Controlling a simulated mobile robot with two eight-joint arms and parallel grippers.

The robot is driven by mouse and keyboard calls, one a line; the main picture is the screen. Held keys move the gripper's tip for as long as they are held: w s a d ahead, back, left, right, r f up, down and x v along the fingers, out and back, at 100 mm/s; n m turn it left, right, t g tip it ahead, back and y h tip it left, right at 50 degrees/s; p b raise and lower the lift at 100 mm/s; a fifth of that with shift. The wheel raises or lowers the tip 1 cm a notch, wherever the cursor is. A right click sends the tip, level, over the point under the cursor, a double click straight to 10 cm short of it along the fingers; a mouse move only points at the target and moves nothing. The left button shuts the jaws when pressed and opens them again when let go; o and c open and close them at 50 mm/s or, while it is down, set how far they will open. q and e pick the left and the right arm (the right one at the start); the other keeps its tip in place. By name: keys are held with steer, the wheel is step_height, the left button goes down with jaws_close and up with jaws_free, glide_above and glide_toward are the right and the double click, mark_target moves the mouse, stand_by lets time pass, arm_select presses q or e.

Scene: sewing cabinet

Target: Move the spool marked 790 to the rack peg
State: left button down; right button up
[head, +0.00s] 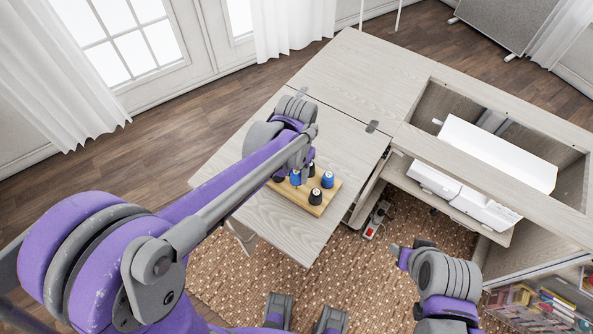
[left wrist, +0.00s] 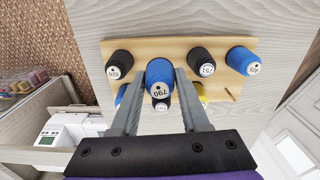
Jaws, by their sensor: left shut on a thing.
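The blue spool marked 790 (left wrist: 160,88) is between the fingers of my left gripper (left wrist: 158,74) in the left wrist view. The gripper is shut on it. The spool looks larger than its neighbours, and its lower part is hidden. The wooden rack (left wrist: 140,46) lies beyond it; in the head view the rack (head: 316,209) sits on the cabinet's lowered leaf. A small bare peg (left wrist: 232,94) shows near the rack's edge. My left arm hides the fingertips in the head view. My right gripper (head: 397,250) is away from the rack; its jaws are unclear.
Several other spools stand on the rack, including a black one marked 751 (left wrist: 201,60), a blue one (left wrist: 241,61) and another black one (left wrist: 120,64). A white sewing machine (head: 465,187) is right of the leaf. The leaf (head: 290,230) is clear in front of the rack.

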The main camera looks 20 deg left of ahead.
arm_select(q)
steer(key=shift+f+b, duration=1.1)
steer(key=shift+f, duration=0.35)
steer(key=shift+c, duration=1.6)
jaws_free()
step_height(320, 180, up, 11)
steer(key=p, duration=0.1)
steer(key=shift+f, duration=0.1)
steer(key=s+a+f+n+t+p, duration=0.1)
steer(key=s+a+t, duration=0.1)
steer(key=s, duration=0.5)
steer(key=s+a+f+n+t+p, duration=0.1)
steer(key=s+a+n+t+p, duration=0.1)
steer(key=s, duration=0.5)
steer(key=a+t, duration=0.1)
steer(key=a, duration=0.1)
steer(key=shift+a+p, duration=0.3)
